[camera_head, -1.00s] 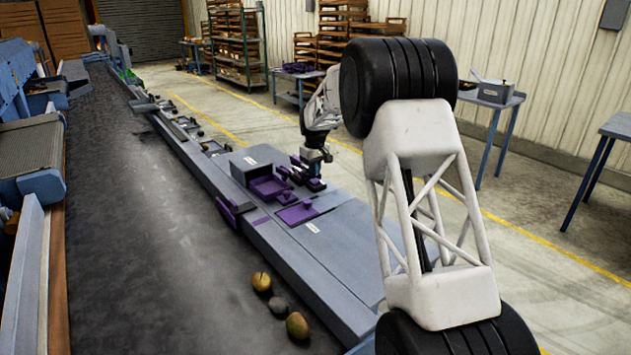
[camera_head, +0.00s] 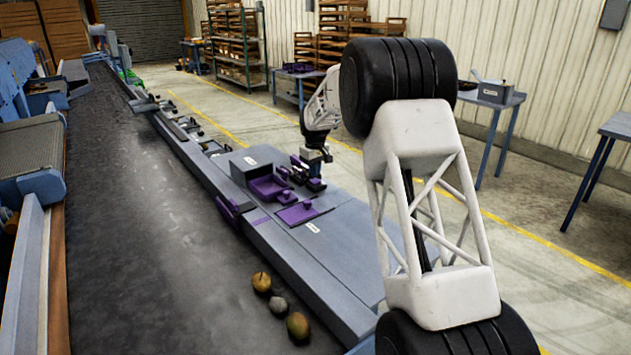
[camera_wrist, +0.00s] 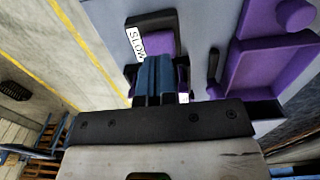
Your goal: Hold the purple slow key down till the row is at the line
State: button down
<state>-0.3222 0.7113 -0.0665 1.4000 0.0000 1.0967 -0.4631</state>
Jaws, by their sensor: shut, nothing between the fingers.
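The purple slow key (camera_wrist: 162,42) sits in a dark frame beside a white SLOW label (camera_wrist: 135,44) in the wrist view. My gripper (camera_wrist: 156,60) is shut and empty, its blue fingertips over the near part of the key and hiding it. I cannot tell whether they touch or press it. In the head view my gripper (camera_head: 316,157) is low at the purple controls on the side panel. The row on the dark belt (camera_head: 150,230) is two brownish potatoes (camera_head: 261,282) (camera_head: 298,325) with a grey stone (camera_head: 278,305) between them. A purple stripe (camera_head: 262,221) crosses the panel edge, farther along the belt.
A purple tray (camera_head: 268,187), a flat purple plate with a knob (camera_head: 297,214) and a grey box (camera_head: 250,165) stand close to my gripper. The near panel (camera_head: 340,250) is clear. Tables and racks stand well behind.

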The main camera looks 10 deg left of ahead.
aim_at(315, 180)
jog(key=shift+f, duration=1.4)
dwell(1.3)
dwell(0.5)
jog(key=shift+r, duration=3.5)
jog(key=shift+d, duration=0.1)
jog(key=shift+s+d+r, duration=0.15)
jog(key=shift+r, duration=0.1)
jog(key=s+d+r+m, duration=0.2)
jog(key=s+d+r, duration=0.45)
jog(key=s, duration=0.45)
jog(key=s+d+r+m+t, duration=0.1)
jog(key=s+d+r, duration=0.4)
jog(key=s+d, duration=0.4)
jog(key=s+d+r+m, duration=0.2)
jog(key=s+d+r, duration=0.45)
jog(key=s, duration=0.55)
jog(key=s+d+f+m, duration=0.1)
jog(key=s+d+f, duration=0.2)
jog(key=s, duration=0.9)
jog(key=s+d+f+m+t, duration=0.1)
jog(key=s+d+f, duration=0.2)
jog(key=s, duration=0.9)
jog(key=s+d+f+m, duration=0.2)
jog(key=s+d, duration=0.3)
jog(key=s, duration=0.8)
jog(key=shift+f+t, duration=0.3)
jog(key=shift+f, duration=0.2)
